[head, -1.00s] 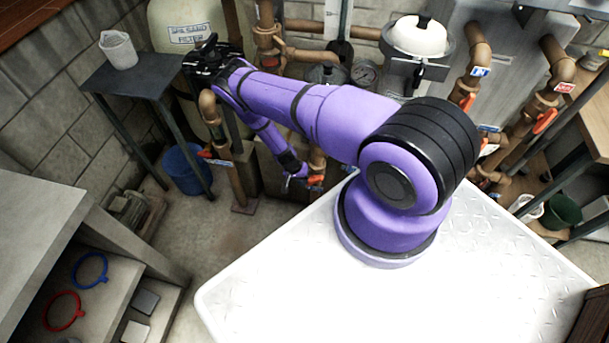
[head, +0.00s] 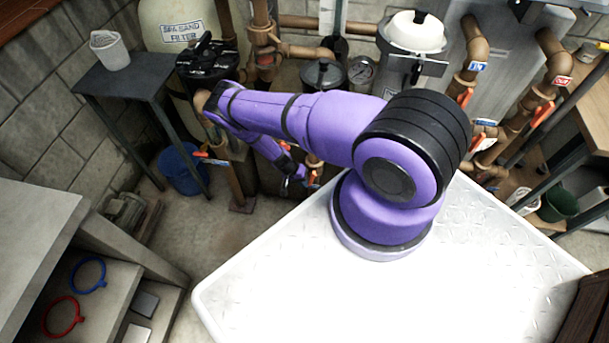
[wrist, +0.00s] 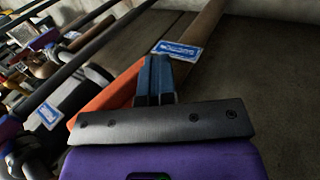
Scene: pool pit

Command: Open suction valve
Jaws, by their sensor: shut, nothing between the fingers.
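My gripper (head: 298,178) is low beside a vertical brown pipe and is small in the head view. In the wrist view its two blue-grey fingers (wrist: 154,76) are together, with nothing between them. An orange valve handle (wrist: 115,92) lies just left of the fingers, partly hidden by the gripper; I cannot tell if they touch. In the head view an orange-red handle (head: 313,177) shows next to my gripper. A blue label (wrist: 178,50) is on the brown pipe beyond the fingertips. Its text is unreadable, so I cannot confirm which valve is suction.
Another orange-red handle (head: 201,154) sits on a pipe to the left. A sand filter (head: 176,24) with a black top valve (head: 207,60) stands behind. A side table (head: 118,82), blue bucket (head: 183,168) and shelf (head: 40,215) are left.

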